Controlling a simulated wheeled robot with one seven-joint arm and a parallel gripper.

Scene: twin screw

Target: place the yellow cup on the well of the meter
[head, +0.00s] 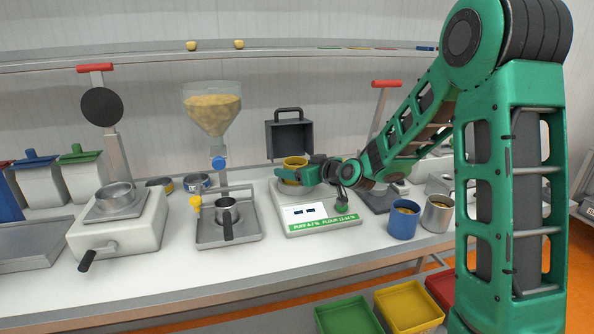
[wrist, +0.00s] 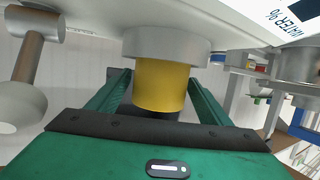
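The yellow cup (head: 295,162) stands upright over the top of the meter (head: 315,215), a white box with a display and a green label strip. In the wrist view, which looks upside down, the yellow cup (wrist: 160,84) lies between the two green fingers of my gripper (wrist: 160,95), which appear to touch its sides. The grey round well (wrist: 165,43) is directly beneath the cup, and the cup's lower end meets or overlaps it. I cannot tell whether the cup rests fully on it.
A raised dark lid (head: 289,138) stands behind the meter. A blue cup (head: 403,220) and a grey cup (head: 437,213) stand to its right. The counter front (head: 200,290) is clear.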

